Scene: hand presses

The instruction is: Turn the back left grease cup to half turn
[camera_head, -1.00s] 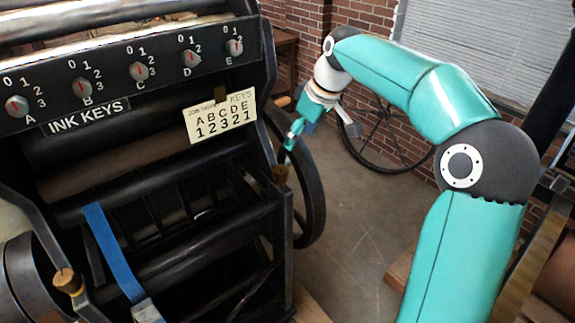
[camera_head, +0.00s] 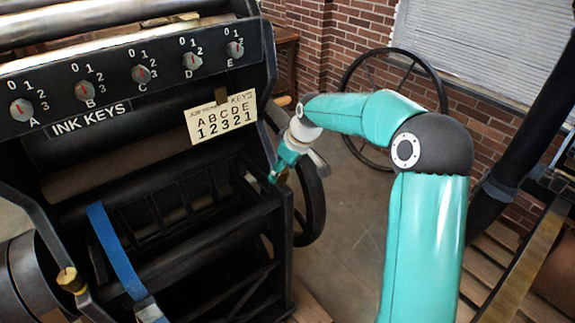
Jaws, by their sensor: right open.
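A small brass-coloured cup (camera_head: 70,280) sits on the near left corner of the black press frame. I take it for a grease cup. A similar cup on the right side of the frame is mostly hidden at the tip of my right gripper (camera_head: 276,173). Which one counts as the back left grease cup, I cannot tell from this view. My right gripper is open and points down and left at the press's right side. It is at or just above that cup, and I cannot see whether it touches it. My left gripper is out of view.
The ink key panel (camera_head: 135,75) with several red-marked knobs spans the press top. A job card (camera_head: 222,117) hangs on its right. A blue strap (camera_head: 115,250) runs down the front. A large dark wheel (camera_head: 312,195) stands close beside my right gripper.

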